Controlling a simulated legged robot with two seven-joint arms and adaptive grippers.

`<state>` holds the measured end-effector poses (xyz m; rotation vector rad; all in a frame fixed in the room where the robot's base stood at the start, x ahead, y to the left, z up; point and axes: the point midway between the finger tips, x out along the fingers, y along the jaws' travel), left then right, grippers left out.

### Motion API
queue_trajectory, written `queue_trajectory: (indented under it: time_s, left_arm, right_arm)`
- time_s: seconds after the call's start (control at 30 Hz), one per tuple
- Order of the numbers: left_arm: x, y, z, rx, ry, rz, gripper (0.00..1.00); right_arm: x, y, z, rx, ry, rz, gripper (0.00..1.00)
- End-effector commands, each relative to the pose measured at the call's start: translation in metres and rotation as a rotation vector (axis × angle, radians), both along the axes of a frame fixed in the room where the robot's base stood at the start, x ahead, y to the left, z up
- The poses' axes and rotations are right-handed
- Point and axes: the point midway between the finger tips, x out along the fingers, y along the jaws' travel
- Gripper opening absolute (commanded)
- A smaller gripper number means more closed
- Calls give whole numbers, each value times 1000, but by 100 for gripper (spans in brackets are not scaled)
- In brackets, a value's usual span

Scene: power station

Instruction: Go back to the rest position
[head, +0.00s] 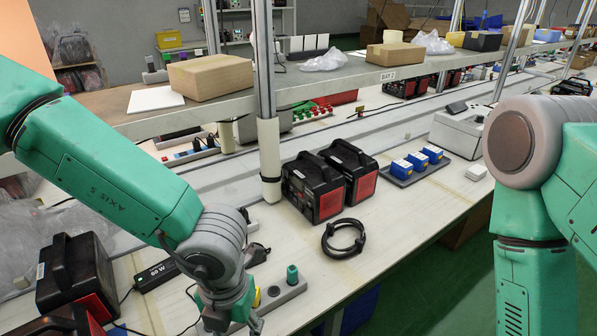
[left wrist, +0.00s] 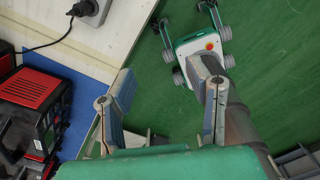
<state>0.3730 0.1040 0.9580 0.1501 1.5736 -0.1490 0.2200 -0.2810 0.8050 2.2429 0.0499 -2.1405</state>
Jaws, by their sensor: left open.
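My left gripper (head: 232,318) is at the bottom of the head view, low by the front edge of the workbench and partly cut off by the frame. In the left wrist view my left gripper (left wrist: 166,70) has its two fingers spread apart with nothing between them, above the green floor. My left arm crosses the head view from the upper left, bent downward. My right arm shows at the right edge of the head view, bent with its forearm hanging down; its gripper is outside the frame.
On the workbench (head: 400,215), two black-and-red power stations (head: 318,185) stand beside a shelf post (head: 269,160). A black cable ring (head: 343,238) lies in front. A grey strip with a green plug (head: 292,275) lies near my left gripper. Green floor (head: 440,300) is clear at the front.

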Motion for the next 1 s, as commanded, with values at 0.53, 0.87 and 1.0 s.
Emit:
queue_trajectory:
  time_s: [0.53, 0.87, 1.0]
  left_arm:
    - [-18, 68, -74, 153, -66, -736, 45]
    - [-78, 139, -139, 211, -9, -1815, 45]
    - [-118, 162, -153, 153, 17, -2293, 45]
  right_arm:
    - [0, 0, 0, 0, 0, 0, 40]
    - [0, 0, 0, 0, 1, 0, 40]
    - [0, 0, 0, 0, 1, 0, 40]
